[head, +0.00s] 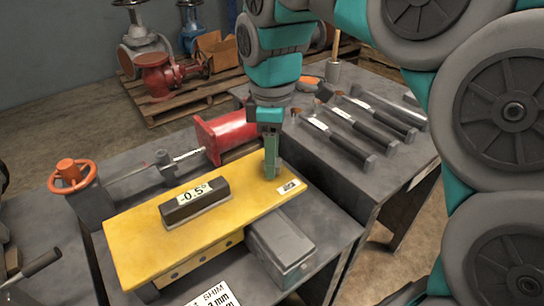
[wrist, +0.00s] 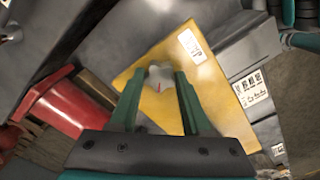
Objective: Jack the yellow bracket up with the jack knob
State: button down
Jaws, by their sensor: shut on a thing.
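The yellow bracket (head: 140,228) is a flat plate on the grey bench, also seen in the wrist view (wrist: 205,75). A dark level block (head: 195,203) reading -0.5° lies on top of it. The jack knob (wrist: 159,76) is pale grey and lobed with a small red mark, at the bracket's edge in the wrist view. My gripper (head: 271,165) points down at the bracket's far right end. In the wrist view my gripper (wrist: 160,84) is shut on the knob, one finger on each side. In the head view the fingers hide the knob.
A red flanged part (head: 228,135) stands behind the bracket, with a rod leading towards an orange handwheel (head: 72,173). A grey block (head: 280,245) sits at the bracket's front right. A shim label (head: 214,296) lies in front. Several dark-handled tools (head: 345,140) lie on the right bench.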

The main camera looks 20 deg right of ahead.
jog(key=m, duration=0.5)
jog(key=shift+f+m+b, duration=0.15)
jog(key=shift+m+b, duration=0.15)
jog(key=shift+b, duration=0.1)
jog(key=m, duration=0.5)
jog(key=shift+m, duration=0.3)
jog(key=m, duration=0.5)
jog(key=m+p, duration=0.1)
jog(key=m, duration=0.3)
jog(key=shift+m, duration=0.4)
jog(key=m+p, duration=0.2)
jog(key=m, duration=0.3)
jog(key=shift+s, duration=0.1)
jog(key=m+p, duration=0.1)
jog(key=m, duration=0.9)
jog(key=shift+m, duration=0.3)
jog(key=m, duration=0.5)
jog(key=shift+m, duration=0.3)
